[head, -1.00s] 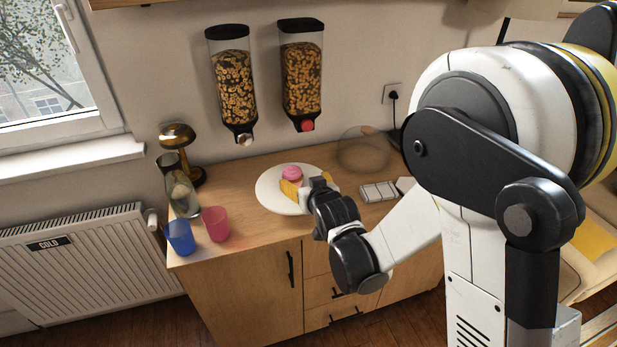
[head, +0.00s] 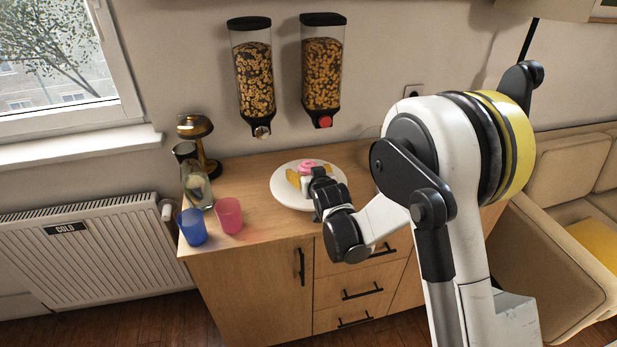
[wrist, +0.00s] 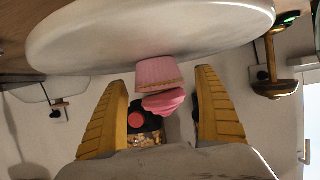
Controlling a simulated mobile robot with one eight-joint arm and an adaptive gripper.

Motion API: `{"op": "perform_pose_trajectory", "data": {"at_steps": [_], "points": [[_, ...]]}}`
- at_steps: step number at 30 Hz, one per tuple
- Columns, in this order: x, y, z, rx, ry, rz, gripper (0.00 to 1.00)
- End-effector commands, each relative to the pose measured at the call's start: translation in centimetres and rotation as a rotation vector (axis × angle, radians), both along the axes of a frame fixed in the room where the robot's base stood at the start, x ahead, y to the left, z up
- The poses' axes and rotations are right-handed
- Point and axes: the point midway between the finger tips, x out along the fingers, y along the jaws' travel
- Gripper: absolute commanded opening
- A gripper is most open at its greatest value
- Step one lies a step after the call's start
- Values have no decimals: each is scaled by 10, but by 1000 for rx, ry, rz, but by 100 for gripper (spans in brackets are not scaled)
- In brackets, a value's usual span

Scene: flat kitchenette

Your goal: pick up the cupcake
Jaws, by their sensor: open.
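The pink cupcake (head: 307,165) is on the white round plate (head: 284,193) on the wooden counter. My gripper (head: 306,177) is at the plate, with its yellow fingers close around the cupcake and partly hiding it. In the wrist view the cupcake (wrist: 161,75) appears upside down, its pink wrapper against the plate (wrist: 90,40) and its frosting toward my palm. My gripper (wrist: 163,80) is open there, one finger on each side of the cupcake with a visible gap on both sides.
A pink cup (head: 229,215), a blue cup (head: 191,227) and a glass bottle (head: 197,186) stand left of the plate. Two cereal dispensers (head: 253,75) hang on the wall above. Bare counter lies between the cups and plate.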

Motion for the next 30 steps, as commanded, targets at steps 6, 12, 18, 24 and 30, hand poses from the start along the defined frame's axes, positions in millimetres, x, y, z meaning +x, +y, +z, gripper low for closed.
{"op": "perform_pose_trajectory", "data": {"at_steps": [6, 12, 18, 24, 30], "points": [[1, 0, 0, 0, 0, 0, 79], [1, 0, 0, 0, 0, 0, 47], [1, 0, 0, 0, 0, 0, 47], [1, 0, 6, 0, 0, 0, 47], [1, 0, 32, 0, 0, 0, 47]]}}
